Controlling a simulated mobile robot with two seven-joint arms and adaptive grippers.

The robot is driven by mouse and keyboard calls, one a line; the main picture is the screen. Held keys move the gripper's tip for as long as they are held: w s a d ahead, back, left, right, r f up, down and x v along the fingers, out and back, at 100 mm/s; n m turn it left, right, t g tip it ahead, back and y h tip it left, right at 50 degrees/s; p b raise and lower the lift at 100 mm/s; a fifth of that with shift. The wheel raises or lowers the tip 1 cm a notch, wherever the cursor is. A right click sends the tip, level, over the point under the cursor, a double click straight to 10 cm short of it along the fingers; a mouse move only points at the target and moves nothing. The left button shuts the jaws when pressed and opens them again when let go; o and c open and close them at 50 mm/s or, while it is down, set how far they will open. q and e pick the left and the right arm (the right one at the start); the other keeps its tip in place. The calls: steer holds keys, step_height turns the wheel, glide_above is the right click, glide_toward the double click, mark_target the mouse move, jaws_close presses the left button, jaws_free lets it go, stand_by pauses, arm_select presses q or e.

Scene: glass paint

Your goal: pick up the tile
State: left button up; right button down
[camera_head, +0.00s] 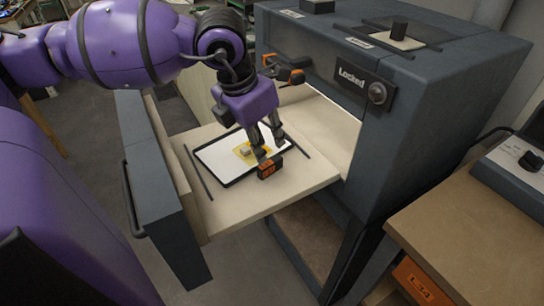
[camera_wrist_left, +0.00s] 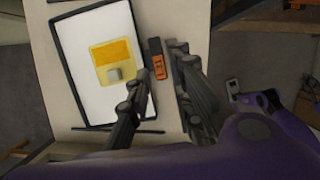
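The tile appears to be the yellow square with an orange band and a small grey block on it; it lies on a white black-framed panel, and shows in the head view (camera_head: 239,157) and the left wrist view (camera_wrist_left: 101,68). My left gripper (camera_head: 271,147) points down over the panel's right part. The tile is to the left of both fingers there. One finger partly hides the tile's right side in the head view.
A black block with an orange label (camera_head: 270,169) sits at the panel's edge beside the fingers. The panel rests on a pulled-out drawer (camera_head: 208,211) of a grey cabinet (camera_head: 440,120) marked "Locked". A wooden table (camera_head: 480,240) stands at the right.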

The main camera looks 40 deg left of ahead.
mark_target(270, 162)
arm_select(q)
steer(key=x, duration=0.7)
steer(key=shift+a+f, duration=0.25)
steer(key=shift+s, duration=0.1)
jaws_close()
steer(key=shift+r, duration=0.1)
